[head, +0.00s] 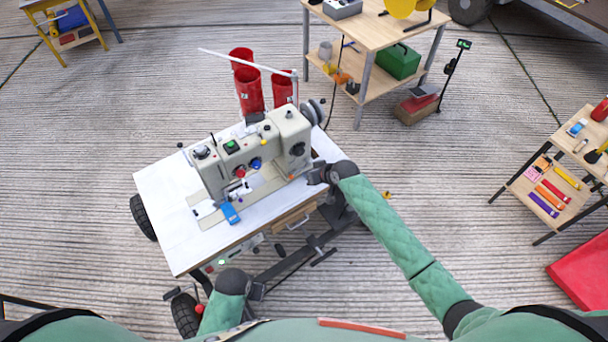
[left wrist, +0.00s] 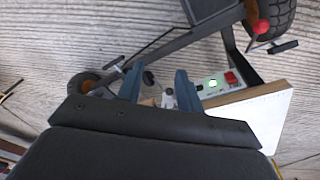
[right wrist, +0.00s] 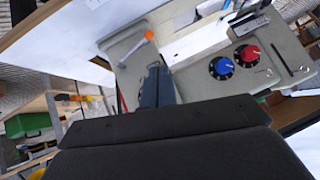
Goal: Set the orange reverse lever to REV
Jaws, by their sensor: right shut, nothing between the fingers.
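The sewing machine (head: 255,145) stands on a white-topped table (head: 165,190) in the head view. In the right wrist view the orange reverse lever (right wrist: 149,36) shows as an orange tip on a pale shaft, set on the machine body just beyond my fingers. Its REV marking is not readable. My right gripper (head: 314,176) is at the machine's right end; its fingers (right wrist: 155,72) are shut and empty, close to the lever, and I cannot tell whether they touch it. My left gripper (head: 258,291) is low by the table's front edge, with its fingers (left wrist: 158,85) apart and empty.
A blue dial (right wrist: 221,68) and a red dial (right wrist: 248,54) sit beside the lever area. Red thread cones (head: 248,90) stand behind the machine. A control box with a green light (left wrist: 213,83) is below the table. A wooden shelf table (head: 375,35) stands behind.

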